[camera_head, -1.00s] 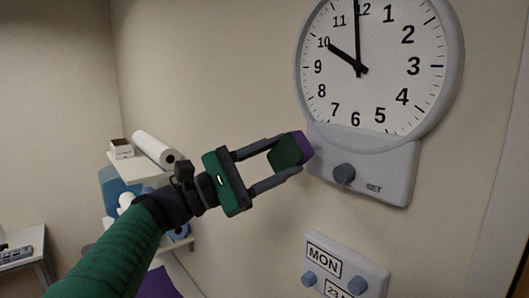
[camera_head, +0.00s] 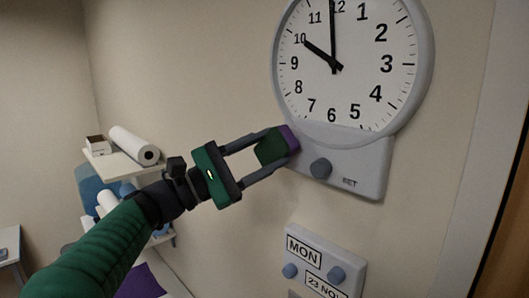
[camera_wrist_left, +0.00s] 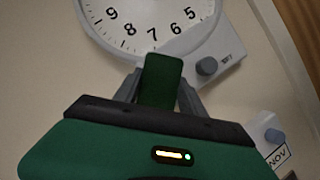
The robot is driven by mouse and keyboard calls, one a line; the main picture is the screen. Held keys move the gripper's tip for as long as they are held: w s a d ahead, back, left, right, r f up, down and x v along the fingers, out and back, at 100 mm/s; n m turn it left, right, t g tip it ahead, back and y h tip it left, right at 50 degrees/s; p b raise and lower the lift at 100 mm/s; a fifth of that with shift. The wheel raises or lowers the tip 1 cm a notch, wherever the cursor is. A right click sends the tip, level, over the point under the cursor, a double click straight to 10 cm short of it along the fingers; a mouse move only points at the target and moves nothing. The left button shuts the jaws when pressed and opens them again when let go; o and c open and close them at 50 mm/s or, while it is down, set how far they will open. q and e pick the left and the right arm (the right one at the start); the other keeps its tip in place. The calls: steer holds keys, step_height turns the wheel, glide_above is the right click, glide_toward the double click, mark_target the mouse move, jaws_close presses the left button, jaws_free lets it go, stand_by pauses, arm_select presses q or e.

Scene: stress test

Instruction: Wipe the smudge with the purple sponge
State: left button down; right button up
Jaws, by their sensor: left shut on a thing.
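The sponge (camera_head: 289,139) shows a purple end and a dark green body. My left gripper (camera_head: 278,150) is shut on it, with the purple end pointing away from the palm. In the head view the sponge overlaps the upper left edge of the panel under the wall clock; I cannot tell whether it touches. In the left wrist view only the dark green side of the sponge (camera_wrist_left: 160,80) shows, between the fingers of my left gripper (camera_wrist_left: 160,92). I cannot make out a smudge in either view. My right gripper is not in view.
A large wall clock (camera_head: 345,100) has a grey panel with a round knob (camera_head: 321,169) below it. A day-and-date panel (camera_head: 325,268) with blue knobs is lower on the wall. A shelf (camera_head: 125,165) with a paper roll (camera_head: 133,146) stands at left. A brown door edge is at right.

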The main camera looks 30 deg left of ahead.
arm_select(q)
steer(key=shift+w, duration=0.5)
steer(key=shift+w+d, duration=0.1)
steer(key=shift+w, duration=0.15)
